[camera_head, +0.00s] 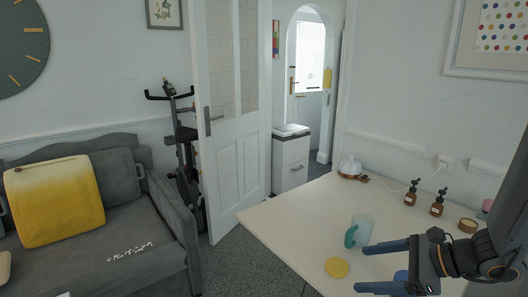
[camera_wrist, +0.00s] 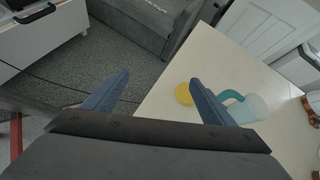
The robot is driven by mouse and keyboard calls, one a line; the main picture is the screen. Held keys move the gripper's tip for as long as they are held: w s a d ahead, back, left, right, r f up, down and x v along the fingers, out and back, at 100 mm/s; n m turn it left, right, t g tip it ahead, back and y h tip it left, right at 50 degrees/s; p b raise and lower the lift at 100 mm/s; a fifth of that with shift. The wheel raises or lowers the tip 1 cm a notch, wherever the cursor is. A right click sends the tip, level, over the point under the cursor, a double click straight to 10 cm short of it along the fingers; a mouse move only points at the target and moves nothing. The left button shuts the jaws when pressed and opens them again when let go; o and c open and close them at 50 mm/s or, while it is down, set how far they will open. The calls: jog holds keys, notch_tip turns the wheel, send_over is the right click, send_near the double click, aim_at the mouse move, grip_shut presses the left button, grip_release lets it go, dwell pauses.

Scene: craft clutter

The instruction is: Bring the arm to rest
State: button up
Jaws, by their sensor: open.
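My gripper (camera_head: 385,267) reaches in from the right over the white table (camera_head: 290,215) in the head view. Its two blue fingers are spread apart with nothing between them. In the wrist view the open gripper (camera_wrist: 155,95) points over the table's edge toward the grey floor. A pale cup with a teal handle (camera_head: 362,229) stands on the table just beyond the fingers. A yellow disc (camera_head: 337,267) lies on the table left of the fingers.
Two brown bottles (camera_head: 437,203), a round wooden-looking item (camera_head: 467,225) and a white diffuser-like object (camera_head: 349,167) stand along the table's far side. A grey sofa (camera_head: 140,262) with a yellow cushion (camera_head: 54,200) is at left. The table's left part is clear.

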jog(key=s+a+f+n+g+h+b, duration=0.1)
jog(key=s+a+n+g+h+b, duration=0.1)
jog(key=n, duration=0.9)
jog(key=s+a+f+n+g+h+b, duration=0.2)
jog(key=s+a+n+g+h+b, duration=0.1)
jog(key=n, duration=0.8)
jog(key=s+a+g+h, duration=0.1)
jog(key=s+a+h, duration=0.1)
jog(key=s+h, duration=0.1)
jog(key=shift+s+n+h+b, duration=0.15)
jog(key=shift+n+h+b, duration=0.2)
jog(key=shift+h, duration=0.25)
jog(key=shift+c, duration=0.4)
